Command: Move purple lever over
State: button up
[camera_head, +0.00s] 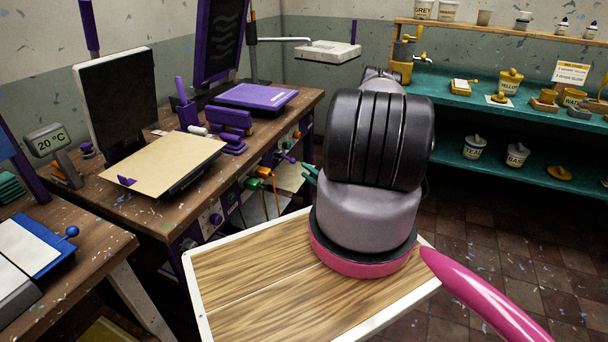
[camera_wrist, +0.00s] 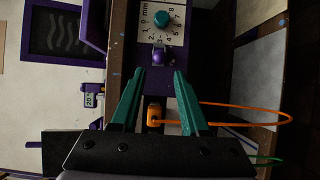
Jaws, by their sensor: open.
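A small purple lever or knob (camera_wrist: 158,57) sticks out of the purple panel below a white dial in the wrist view. I cannot be sure that it is the purple lever of the task. My gripper (camera_wrist: 162,72) has two teal fingers, apart, with nothing gripped between them. The purple knob lies just beyond the fingertips, between their lines. In the head view my arm hides most of the gripper; teal finger parts (camera_head: 309,172) show at its left, by the front of the purple-fitted bench. A purple upright handle (camera_head: 183,93) stands on that bench.
An orange plug (camera_wrist: 153,113) with a looping orange cable (camera_wrist: 285,119) sits between and beside my fingers. A white dial (camera_wrist: 150,30) has a teal knob (camera_wrist: 163,19). The dark hinged screen (camera_head: 217,40) stands behind the bench (camera_head: 130,208). Teal shelves (camera_head: 470,105) stand right.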

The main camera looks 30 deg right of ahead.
jog(key=w+a, duration=0.1)
jog(key=w, duration=0.6)
jog(key=shift+w, duration=0.45)
jog(key=shift+c, duration=0.9)
jog(key=c, duration=0.5)
jog(key=shift+a, duration=0.15)
